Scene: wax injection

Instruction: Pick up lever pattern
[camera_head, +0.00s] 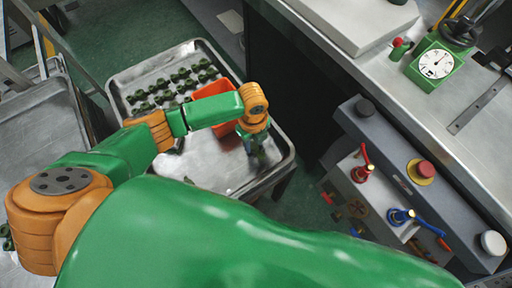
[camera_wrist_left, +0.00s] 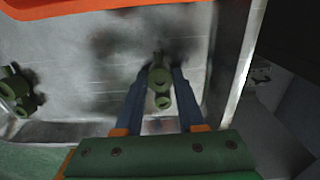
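A dark green lever pattern (camera_wrist_left: 159,78) with ring-shaped ends is between the two fingers of my left gripper (camera_wrist_left: 160,75) in the left wrist view, over the bare metal of the tray. The fingers lie close along both its sides; I cannot tell whether they touch it or whether it is off the tray. In the head view my left gripper (camera_head: 255,155) points down over the right part of the metal tray (camera_head: 215,175), and the pattern there is hidden. My right gripper is not in view.
An orange bin (camera_head: 212,90) sits in the tray behind my gripper. Several green patterns (camera_head: 165,88) lie in rows at the tray's back left. Another green part (camera_wrist_left: 15,88) lies left in the wrist view. A machine bench with a dial gauge (camera_head: 436,64) and valves stands right.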

